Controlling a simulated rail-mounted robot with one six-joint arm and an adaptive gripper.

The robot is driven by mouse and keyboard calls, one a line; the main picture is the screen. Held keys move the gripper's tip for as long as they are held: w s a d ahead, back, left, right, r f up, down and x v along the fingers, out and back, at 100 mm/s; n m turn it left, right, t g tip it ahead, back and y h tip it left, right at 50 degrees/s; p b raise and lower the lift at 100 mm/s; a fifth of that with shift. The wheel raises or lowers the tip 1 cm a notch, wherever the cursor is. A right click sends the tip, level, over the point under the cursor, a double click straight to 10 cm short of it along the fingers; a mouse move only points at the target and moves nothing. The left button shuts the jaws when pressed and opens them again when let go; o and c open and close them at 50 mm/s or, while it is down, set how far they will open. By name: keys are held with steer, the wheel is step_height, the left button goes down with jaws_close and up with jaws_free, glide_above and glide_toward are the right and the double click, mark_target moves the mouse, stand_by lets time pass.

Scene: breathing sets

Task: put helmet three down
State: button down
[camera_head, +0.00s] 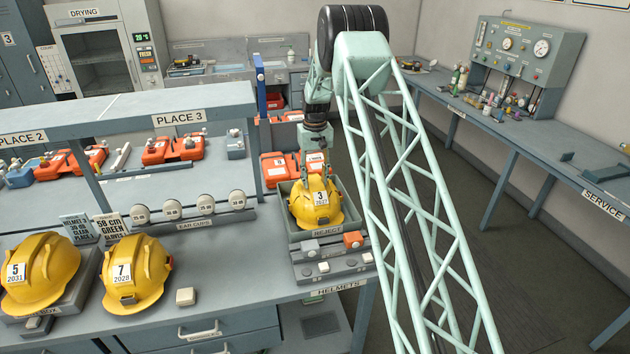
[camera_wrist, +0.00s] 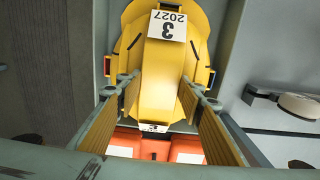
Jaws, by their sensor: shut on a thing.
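The yellow helmet (camera_head: 327,214) with the label 3 2027 is in the grey tray (camera_head: 300,234) marked REJECT, with its crown up. I cannot tell whether it rests on the tray's floor. My gripper (camera_head: 313,172) comes down from above and is shut on the helmet. In the wrist view the helmet (camera_wrist: 165,65) is between the two fingers of my gripper (camera_wrist: 158,92), which hide parts of its sides. Its number label faces the head camera.
Yellow helmets 5 (camera_head: 45,265) and 7 (camera_head: 135,270) stand on the bench at the left. Ear cups (camera_head: 205,204) line the bench behind them. Orange cases (camera_head: 172,149) lie on the bench behind and left of the tray. A grey switch block (camera_head: 335,258) stands in front of the tray.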

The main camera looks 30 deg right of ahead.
steer(key=shift+f, duration=0.1)
stand_by(0.3)
steer(key=c, duration=1.8)
jaws_free()
steer(key=shift+c, duration=0.2)
step_height(320, 180, up, 12)
steer(key=b, duration=0.1)
